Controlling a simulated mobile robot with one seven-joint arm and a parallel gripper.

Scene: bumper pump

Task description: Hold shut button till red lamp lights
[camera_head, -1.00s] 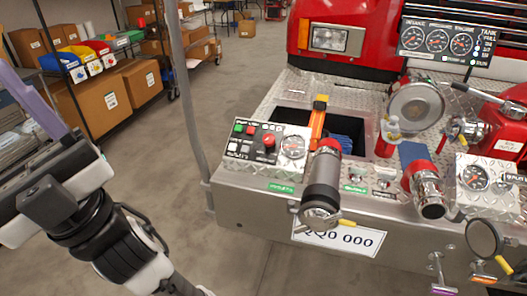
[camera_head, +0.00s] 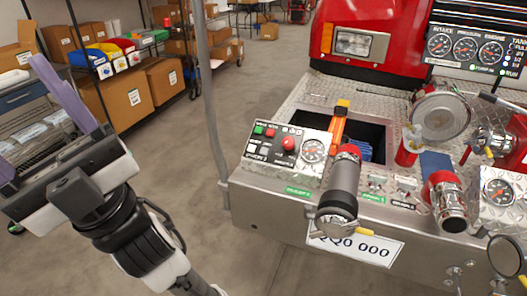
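The control panel (camera_head: 313,177) sits on the left of the bumper, with small labels too blurred to read surely. It carries a green square (camera_head: 259,130) and a red square (camera_head: 270,133) at its upper left, pale buttons (camera_head: 264,151) below them, and a red round knob (camera_head: 289,144). I cannot tell which is the shut button, or which is the red lamp and whether it is lit. My gripper (camera_head: 20,112) is at the far left edge, well away from the panel. Its purple fingers stand wide apart and look empty; one is partly cut off by the frame.
An upright grey pole (camera_head: 212,120) stands between my arm and the bumper. Shelves with boxes (camera_head: 110,90) are behind my arm. The floor between is clear.

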